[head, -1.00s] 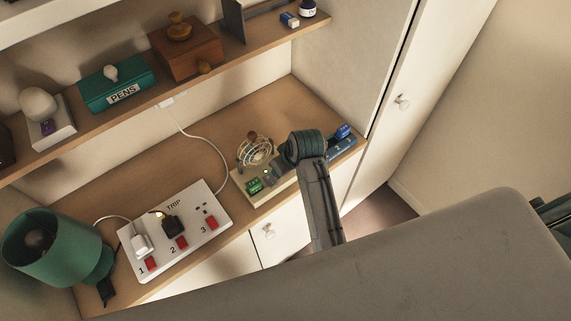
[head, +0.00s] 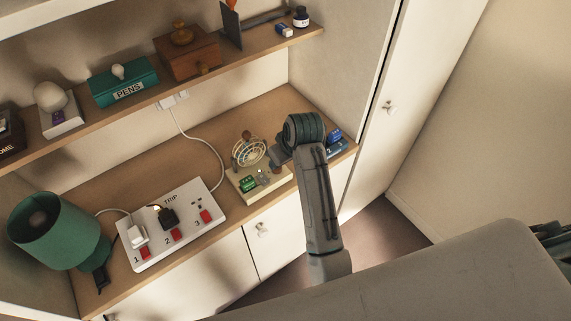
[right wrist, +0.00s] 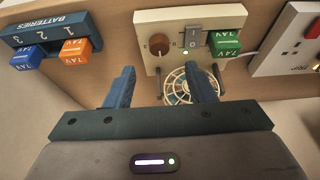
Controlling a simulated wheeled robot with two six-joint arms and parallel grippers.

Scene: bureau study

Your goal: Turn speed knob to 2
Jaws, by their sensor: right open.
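The speed knob (right wrist: 157,46) is a round brown dial on a cream control board (right wrist: 148,20) in the right wrist view. I cannot read its setting. My left gripper is not in view.
A blue battery rack (right wrist: 45,32) holds a blue and an orange battery beside the board. A white power strip (head: 190,237) with red switches and plugs lies left of the board. A green lamp (head: 52,230) stands further left. A shelf (head: 140,111) with boxes runs above the desk.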

